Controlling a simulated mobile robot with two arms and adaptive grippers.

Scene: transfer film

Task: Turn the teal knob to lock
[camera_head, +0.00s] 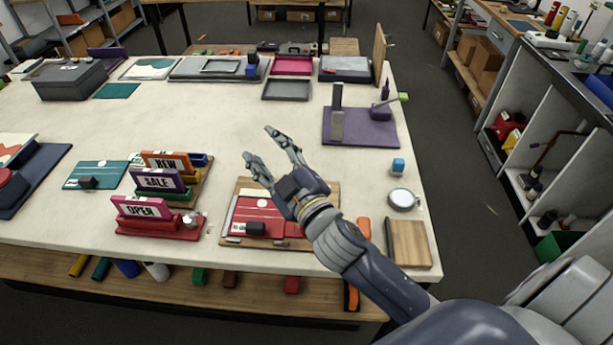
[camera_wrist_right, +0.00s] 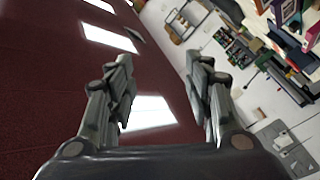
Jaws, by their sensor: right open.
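I cannot make out a teal knob for certain. A teal panel (camera_head: 98,174) with a small dark block (camera_head: 87,183) on it lies on the table at left. A plain teal sheet (camera_head: 117,91) lies farther back. My right gripper (camera_head: 259,142) is open and empty, above the table over the far edge of a wooden board with a red panel (camera_head: 258,211). Its two spread fingers also show in the right wrist view (camera_wrist_right: 163,62), with nothing between them. My left gripper is out of view.
NEW (camera_head: 168,162), SALE (camera_head: 158,180) and OPEN (camera_head: 142,207) signs stand left of my right arm. The table's middle is clear.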

